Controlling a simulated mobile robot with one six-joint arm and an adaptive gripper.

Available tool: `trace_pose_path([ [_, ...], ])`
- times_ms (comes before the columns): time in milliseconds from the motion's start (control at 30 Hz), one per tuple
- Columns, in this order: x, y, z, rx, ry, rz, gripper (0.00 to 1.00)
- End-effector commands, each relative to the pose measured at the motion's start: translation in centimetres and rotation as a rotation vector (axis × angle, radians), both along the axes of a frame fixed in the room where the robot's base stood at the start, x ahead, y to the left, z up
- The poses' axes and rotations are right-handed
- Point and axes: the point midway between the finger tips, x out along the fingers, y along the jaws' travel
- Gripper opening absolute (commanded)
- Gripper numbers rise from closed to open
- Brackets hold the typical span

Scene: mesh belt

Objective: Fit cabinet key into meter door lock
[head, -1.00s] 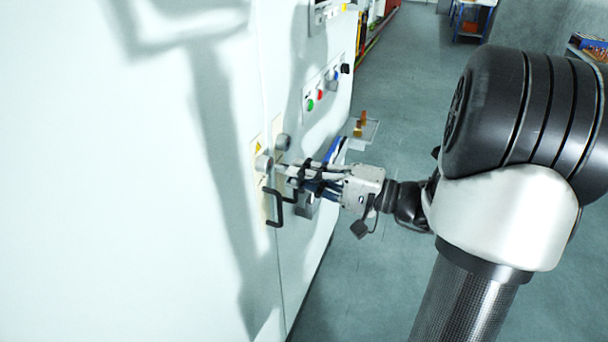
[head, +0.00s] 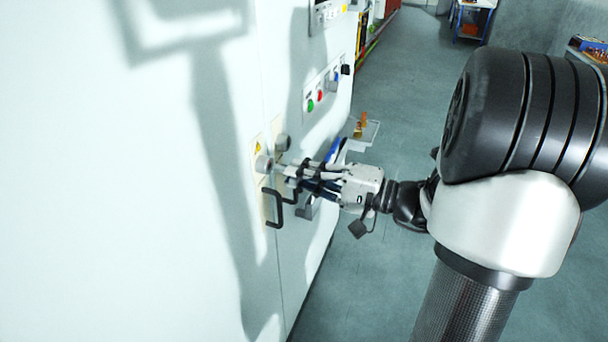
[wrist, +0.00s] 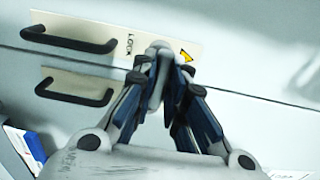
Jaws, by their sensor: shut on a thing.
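The meter door is a pale cabinet front with a round grey lock (head: 263,163) on a cream plate, below a yellow warning triangle. My gripper (head: 293,173) is shut on the cabinet key (head: 280,168), whose pale end points at the lock. The fingers hide most of the key. Its tip is at or very near the lock face; I cannot tell whether it is inside. My gripper (wrist: 163,85) also shows in the wrist view.
A black handle (head: 273,208) stands out below the lock, with a second handle beside it. Another round grey knob (head: 282,142) is close to the right. A panel with green and red buttons (head: 320,93) is farther along. Open floor lies right of the cabinet.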

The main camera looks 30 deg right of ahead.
Motion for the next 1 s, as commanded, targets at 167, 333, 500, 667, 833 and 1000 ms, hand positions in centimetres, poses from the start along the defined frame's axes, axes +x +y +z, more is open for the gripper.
trace_pose_path([
  [167, 0.4, 0.3, 0.0, -0.001, -0.001, 0.001, 0.00],
  [333, 0.7, 0.6, 0.0, 0.000, -0.001, 0.000, 0.00],
  [500, 1.0, 0.9, 0.0, 0.000, -0.001, 0.001, 0.00],
  [667, 1.4, 1.1, 0.0, 0.000, -0.001, 0.001, 0.00],
  [833, 1.7, 1.3, 0.0, -0.001, -0.002, 0.000, 0.00],
  [1000, 2.1, 1.6, 0.0, -0.001, -0.001, 0.001, 0.00],
])
